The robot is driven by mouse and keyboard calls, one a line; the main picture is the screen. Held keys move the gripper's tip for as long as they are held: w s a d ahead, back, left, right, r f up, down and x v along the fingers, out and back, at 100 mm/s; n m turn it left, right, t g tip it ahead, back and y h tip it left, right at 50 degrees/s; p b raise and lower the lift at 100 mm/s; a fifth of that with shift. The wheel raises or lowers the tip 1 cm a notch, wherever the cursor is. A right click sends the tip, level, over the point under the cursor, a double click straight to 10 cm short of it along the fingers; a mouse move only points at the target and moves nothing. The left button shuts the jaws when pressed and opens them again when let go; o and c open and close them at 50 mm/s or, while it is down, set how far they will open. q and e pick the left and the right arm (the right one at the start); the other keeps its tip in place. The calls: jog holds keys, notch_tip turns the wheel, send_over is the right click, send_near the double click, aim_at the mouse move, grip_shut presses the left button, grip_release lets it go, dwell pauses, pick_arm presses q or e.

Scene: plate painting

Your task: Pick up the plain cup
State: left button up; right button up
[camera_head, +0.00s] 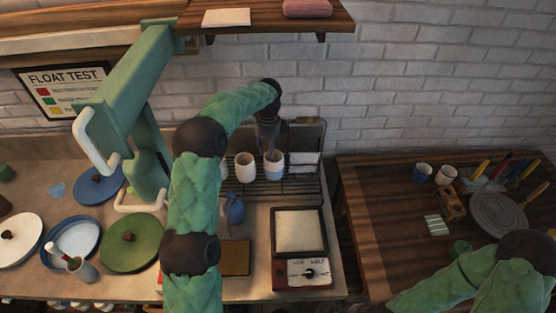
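A pale cup (245,168) stands upright on the wire rack (300,185); it looks plain. A second cup (274,168), whitish with a bluish tint, stands to its right. Part of another pale cup (223,173) shows beside my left arm, which hides the rest. My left gripper (271,149) points down at the right-hand rack cup, with its fingertips at or just above the rim. Whether it touches that cup, and how far the fingers are apart, is too small to tell. My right arm shows at the lower right, but its gripper is not visible.
A blue cup (421,173) and a white cup (446,175) stand on the wooden table (380,215). A scale (300,235) and a blue jug (234,209) are in front of the rack. A green press (130,100) and a green plate (132,255) are left of my arm.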

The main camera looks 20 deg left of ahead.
pick_arm(q)
jog(key=b, duration=0.1)
send_over(268, 173)
jog(key=f, duration=0.5)
jog(key=shift+w+f, duration=0.25)
jog(key=shift+w, duration=0.05)
jog(key=shift+s+f+b, duration=0.15)
jog(key=shift+f+b, duration=0.65)
jog(key=shift+f, duration=1.8)
jog(key=shift+r, duration=0.1)
jog(key=shift+c, duration=0.3)
grip_shut()
